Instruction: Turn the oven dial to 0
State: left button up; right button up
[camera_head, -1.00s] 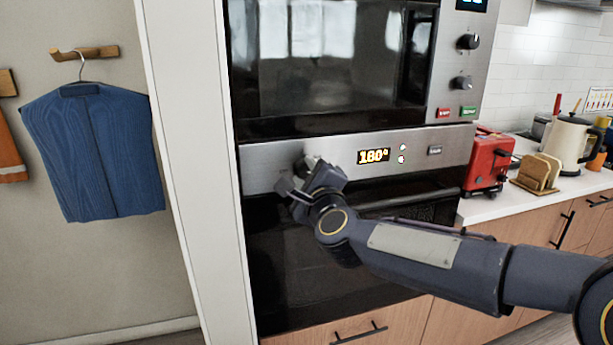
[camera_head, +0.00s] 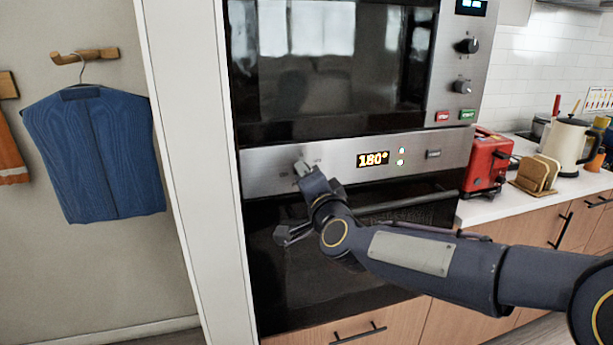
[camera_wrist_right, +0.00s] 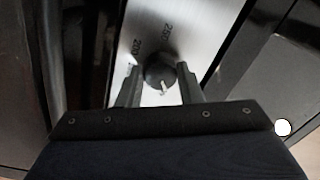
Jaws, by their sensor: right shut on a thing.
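The oven dial (camera_wrist_right: 159,74) is a dark round knob with a pale pointer mark, on the steel oven panel (camera_head: 260,166). Printed numbers, 200 and 250, show near it in the right wrist view. My right gripper (camera_wrist_right: 161,84) has one finger on each side of the dial and is shut on it. In the head view my right gripper (camera_head: 306,175) covers most of the dial at the left part of the panel. The oven display (camera_head: 373,160) reads 180°. My left gripper is not in view.
A microwave (camera_head: 335,65) with its own knobs is above the panel. The oven door handle (camera_head: 410,201) runs below it. A red toaster (camera_head: 486,163) stands on the counter at right. A blue garment (camera_head: 95,152) hangs at left.

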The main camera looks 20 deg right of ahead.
jog(key=n+p, duration=0.2)
jog(key=n, duration=0.3)
jog(key=shift+n, duration=0.4)
jog(key=n+p, duration=0.1)
jog(key=n, duration=0.4)
jog(key=shift+p, duration=0.4)
jog(key=shift+d+f+n, duration=0.1)
jog(key=shift+n, duration=0.2)
jog(key=o, duration=1)
jog(key=shift+s, duration=0.1)
jog(key=s, duration=0.7)
jog(key=shift+s+d, duration=0.3)
jog(key=shift+s, duration=0.05)
jog(key=shift+y, duration=0.3)
